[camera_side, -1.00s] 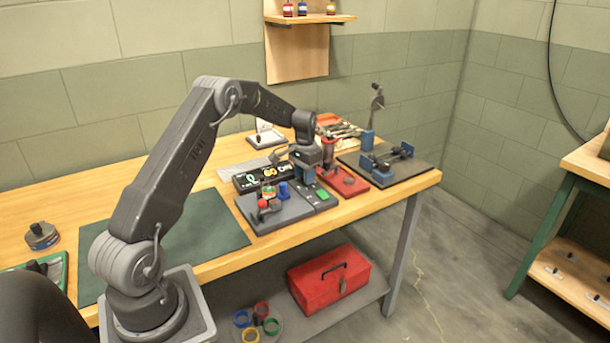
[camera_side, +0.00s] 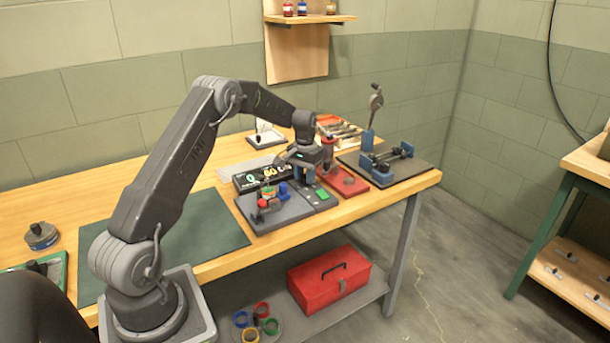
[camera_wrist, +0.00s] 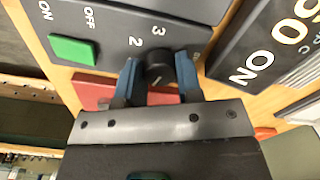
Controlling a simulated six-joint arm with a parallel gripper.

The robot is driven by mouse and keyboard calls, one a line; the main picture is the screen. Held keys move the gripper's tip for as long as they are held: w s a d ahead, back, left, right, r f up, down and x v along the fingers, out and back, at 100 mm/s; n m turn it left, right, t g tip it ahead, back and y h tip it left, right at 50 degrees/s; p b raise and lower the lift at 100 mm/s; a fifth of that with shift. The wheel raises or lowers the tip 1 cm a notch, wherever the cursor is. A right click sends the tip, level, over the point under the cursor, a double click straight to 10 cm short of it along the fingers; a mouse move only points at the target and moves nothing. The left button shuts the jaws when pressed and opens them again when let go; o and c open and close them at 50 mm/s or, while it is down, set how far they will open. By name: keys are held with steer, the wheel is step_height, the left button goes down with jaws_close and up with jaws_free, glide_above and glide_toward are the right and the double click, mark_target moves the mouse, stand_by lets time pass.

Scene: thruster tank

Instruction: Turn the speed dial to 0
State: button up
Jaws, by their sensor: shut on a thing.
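The speed dial is a black knob (camera_wrist: 159,66) on the dark grey panel (camera_wrist: 115,35), with printed numbers 2 and 3 beside it in the wrist view. My gripper (camera_wrist: 157,82) has its two blue fingers closed around the knob, one on each side. A pale mark shows on the knob; the number it points to is hidden or unclear. In the side view my gripper (camera_side: 306,171) is over the right part of the panel (camera_side: 268,217) and hides the dial. The black display (camera_side: 262,174) behind the panel shows what looks like a green 0 at its left.
A green switch (camera_wrist: 72,50) marked ON and OFF sits near the dial. A red-topped lever (camera_side: 263,203) and blue part (camera_side: 284,190) stand on the panel's left. The green mat (camera_side: 205,233) is clear.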

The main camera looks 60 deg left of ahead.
steer(key=o, duration=0.9)
steer(key=shift+o, duration=0.2)
steer(key=shift+r, duration=0.15)
step_height(320, 180, up, 14)
steer(key=shift+f, duration=0.2)
steer(key=s+d+r+m+t, duration=0.1)
steer(key=s+d+r, duration=0.45)
steer(key=d, duration=0.35)
steer(key=s+d+r+m+t, duration=0.1)
steer(key=s+d+r, duration=0.4)
steer(key=d, duration=0.5)
steer(key=s+d+f+m+t, duration=0.1)
steer(key=s+d+f, duration=0.1)
steer(key=s+d, duration=0.4)
steer(key=s+d+f+m+t, duration=0.1)
steer(key=s+d, duration=0.5)
steer(key=s, duration=0.6)
steer(key=shift+f+m+t, duration=0.4)
steer(key=shift+t, duration=0.4)
